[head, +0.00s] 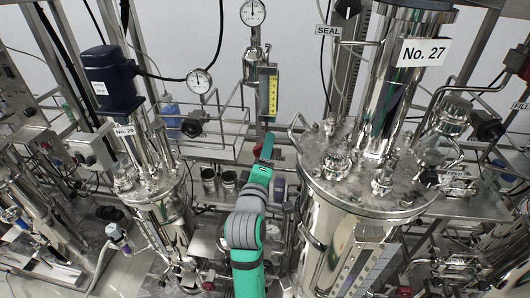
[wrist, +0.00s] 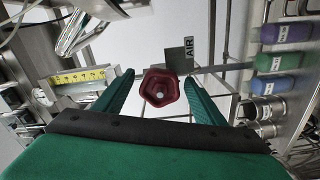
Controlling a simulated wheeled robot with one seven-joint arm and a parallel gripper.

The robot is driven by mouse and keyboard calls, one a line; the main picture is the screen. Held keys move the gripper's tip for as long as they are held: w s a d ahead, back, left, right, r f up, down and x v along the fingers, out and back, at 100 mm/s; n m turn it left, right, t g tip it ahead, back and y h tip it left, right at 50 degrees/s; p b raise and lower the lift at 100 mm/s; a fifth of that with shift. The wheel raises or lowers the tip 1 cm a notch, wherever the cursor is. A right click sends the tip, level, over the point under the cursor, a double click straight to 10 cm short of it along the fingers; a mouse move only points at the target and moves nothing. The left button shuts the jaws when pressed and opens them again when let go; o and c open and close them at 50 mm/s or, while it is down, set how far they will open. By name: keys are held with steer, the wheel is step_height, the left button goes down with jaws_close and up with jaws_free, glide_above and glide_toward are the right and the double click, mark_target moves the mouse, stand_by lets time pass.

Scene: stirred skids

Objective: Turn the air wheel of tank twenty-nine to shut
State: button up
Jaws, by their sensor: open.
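A dark red, lobed wheel (wrist: 160,87) with a pale centre is in the middle of the wrist view. A grey plate with an AIR label (wrist: 189,54) is just behind it. My gripper (wrist: 159,79) is open, one green finger on each side of the wheel, with a gap visible on both sides. I cannot tell how deep the wheel sits between the fingertips. The tank labelled No. 29 (head: 160,205) stands to the left of my arm.
The large tank No. 27 (head: 370,235) stands close on the right of my arm. A yellow gauge (head: 268,93) hangs above my gripper. Purple, green and blue capped bottles (wrist: 285,60) stand at the right in the wrist view. Pipes and rails crowd the surroundings.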

steer(key=shift+w+a, duration=0.2)
steer(key=shift+a, duration=0.05)
steer(key=shift+d, duration=0.1)
steer(key=c, duration=1)
